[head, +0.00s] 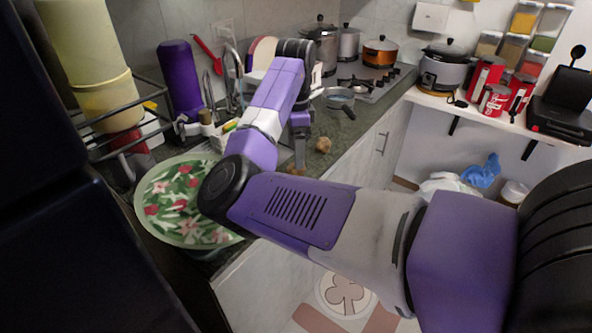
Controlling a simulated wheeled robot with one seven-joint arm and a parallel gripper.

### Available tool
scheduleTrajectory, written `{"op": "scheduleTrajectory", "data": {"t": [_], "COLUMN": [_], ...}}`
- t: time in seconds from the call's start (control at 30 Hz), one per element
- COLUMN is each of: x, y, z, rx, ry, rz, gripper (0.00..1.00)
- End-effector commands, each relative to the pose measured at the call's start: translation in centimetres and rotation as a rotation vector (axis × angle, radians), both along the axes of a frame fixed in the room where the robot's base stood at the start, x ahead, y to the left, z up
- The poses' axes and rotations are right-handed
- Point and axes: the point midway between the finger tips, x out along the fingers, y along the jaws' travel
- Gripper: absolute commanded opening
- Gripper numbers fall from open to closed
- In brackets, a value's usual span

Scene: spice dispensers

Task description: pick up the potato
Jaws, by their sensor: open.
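A small brown potato (323,145) lies on the dark counter near its front edge, in the middle of the head view. My gripper (300,140) points down over the counter just left of the potato. A small gap seems to separate them in the picture. My gripper is open, and I see nothing held in it. My own wrist and forearm hide part of the fingers and of the counter behind them. Another small brown patch shows low by the fingertips, too unclear to name.
A floral plate (172,205) stands at the counter's left end. A sink tap (232,80) and purple container (180,78) stand behind. A small pan (340,98) and a stove with pots (380,52) lie beyond the potato. The counter's front strip right of the potato is clear.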

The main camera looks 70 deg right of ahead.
Motion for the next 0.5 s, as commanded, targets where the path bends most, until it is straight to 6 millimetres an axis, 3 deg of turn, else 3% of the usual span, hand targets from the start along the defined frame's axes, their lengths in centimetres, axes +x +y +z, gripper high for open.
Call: {"op": "scheduleTrajectory", "data": {"t": [0.5], "x": [-0.1], "y": [0.0], "z": [-5.9], "rx": [-0.001], "ry": [0.000], "rz": [0.003], "gripper": [0.74]}}
